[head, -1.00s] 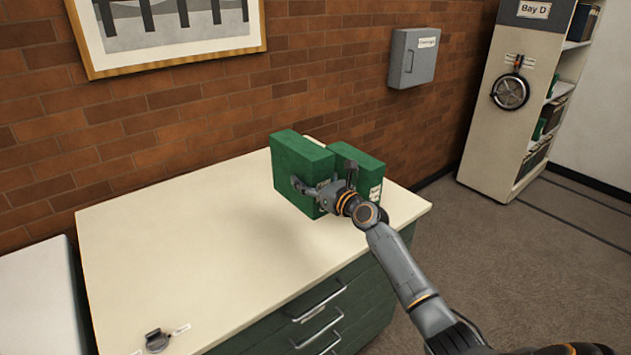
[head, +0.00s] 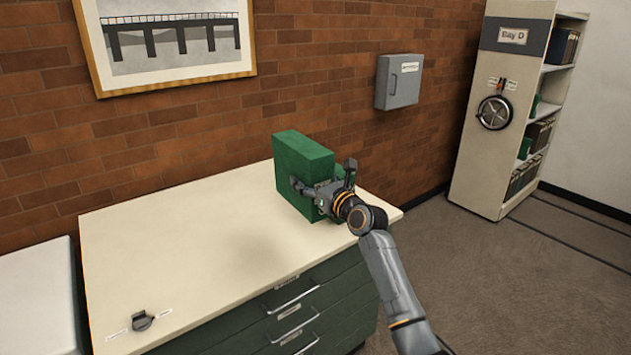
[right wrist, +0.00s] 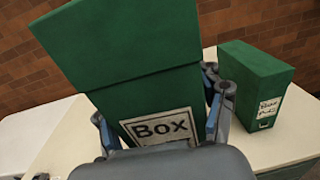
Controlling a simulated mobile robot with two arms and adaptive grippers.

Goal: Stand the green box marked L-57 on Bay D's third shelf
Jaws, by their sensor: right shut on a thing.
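My right gripper (head: 323,178) is shut on a green box (head: 302,172), one finger on each side. In the right wrist view the held box (right wrist: 130,50) is upright but looks tilted; its white label reads "Box", with the line below hidden by the gripper. I cannot tell whether its foot is clear of the cabinet top. My left gripper is not in view.
The cream-topped drawer cabinet (head: 180,235) carries a small dark object (head: 142,320) near its front left. A grey wall box (head: 400,82) and framed picture (head: 170,40) hang on the brick wall. Carpet (head: 500,270) is clear between cabinet and Bay D, whose side has a handwheel (head: 495,113).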

